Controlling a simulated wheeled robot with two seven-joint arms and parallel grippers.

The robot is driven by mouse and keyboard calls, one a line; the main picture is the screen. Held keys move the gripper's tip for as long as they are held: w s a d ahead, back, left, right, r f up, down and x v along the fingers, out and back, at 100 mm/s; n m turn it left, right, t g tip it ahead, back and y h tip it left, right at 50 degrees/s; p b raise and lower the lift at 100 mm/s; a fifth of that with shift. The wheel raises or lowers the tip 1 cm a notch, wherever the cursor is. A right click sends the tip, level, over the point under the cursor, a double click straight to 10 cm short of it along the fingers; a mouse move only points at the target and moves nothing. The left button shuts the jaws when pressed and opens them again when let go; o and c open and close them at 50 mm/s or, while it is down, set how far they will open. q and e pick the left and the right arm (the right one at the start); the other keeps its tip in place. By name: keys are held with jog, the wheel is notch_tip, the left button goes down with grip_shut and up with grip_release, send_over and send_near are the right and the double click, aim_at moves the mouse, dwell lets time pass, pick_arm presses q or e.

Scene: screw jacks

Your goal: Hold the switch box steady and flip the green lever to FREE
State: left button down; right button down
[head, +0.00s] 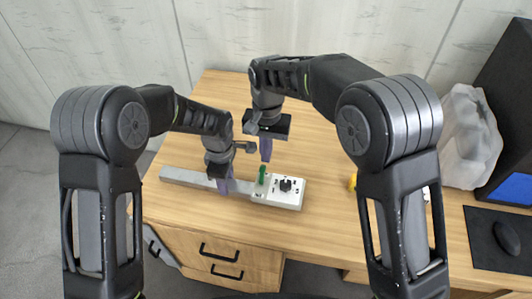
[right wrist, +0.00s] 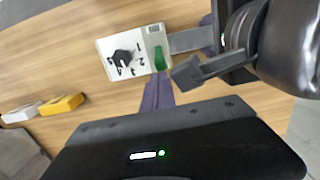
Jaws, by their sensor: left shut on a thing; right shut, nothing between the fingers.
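The switch box (head: 289,198) lies on the table with a pale panel and a black knob; it also shows in the right wrist view (right wrist: 108,46). A green lever (head: 262,175) stands at its left end, beside a long grey bar (head: 185,177). The lever shows in the right wrist view (right wrist: 159,58). My left gripper (head: 222,187) is shut on the grey bar left of the lever. My right gripper (head: 266,157) is shut and empty, its purple fingertips close to the lever's top. I cannot tell whether they touch.
A yellow and white object (right wrist: 62,104) lies on the table, mostly hidden behind my right arm in the head view. Table beyond the box is clear.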

jog(key=w+d+f, duration=0.1)
jog(key=w, duration=0.3)
notch_tip(320, 180, up, 9)
jog(key=shift+w+r, duration=0.15)
dwell(0.4)
jog(key=shift+d, duration=0.1)
jog(key=shift+w+d+f, duration=0.15)
jog(key=shift+w+f, duration=0.05)
jog(key=shift+f, duration=0.4)
jog(key=shift+w+d+f, duration=0.1)
jog(key=shift+w+f, duration=0.05)
jog(key=shift+f, duration=0.4)
jog(key=shift+f, duration=0.1)
